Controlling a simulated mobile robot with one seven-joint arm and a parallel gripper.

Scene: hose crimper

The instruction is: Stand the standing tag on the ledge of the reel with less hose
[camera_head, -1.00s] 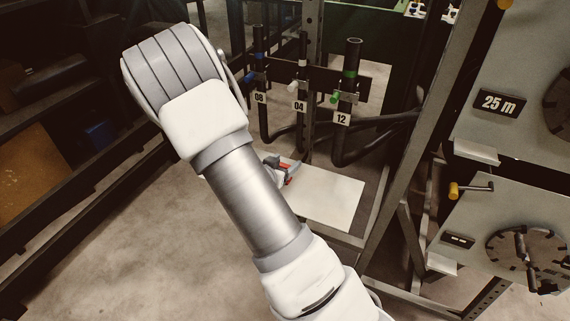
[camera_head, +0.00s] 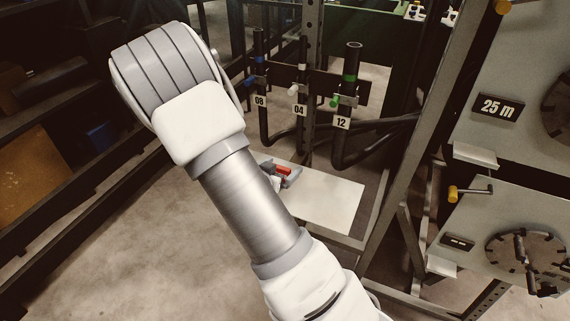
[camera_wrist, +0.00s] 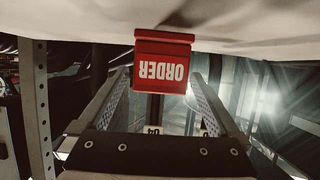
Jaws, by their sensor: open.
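The red standing tag (camera_wrist: 161,66), marked ORDER, appears upside down in the wrist view, at the top against the pale board. In the head view the tag (camera_head: 284,170) is a small red piece at the back left of the white board (camera_head: 335,205). My gripper (camera_wrist: 161,76) is open, with one finger on each side of the tag in the wrist view; contact cannot be told. Two reels stand at the right of the head view. The upper reel (camera_head: 535,60) reads 25 m and has a small ledge (camera_head: 476,155). The lower reel (camera_head: 480,215) has an unreadable display (camera_head: 458,242) and a ledge (camera_head: 441,265).
Three upright hoses with plates 08 (camera_head: 260,100), 04 (camera_head: 299,109) and 12 (camera_head: 342,123) stand behind the board. A slanted grey frame post (camera_head: 415,125) stands between the board and the reels. Yellow-handled cranks (camera_head: 454,193) stick out from the reels. Dark shelving is at left.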

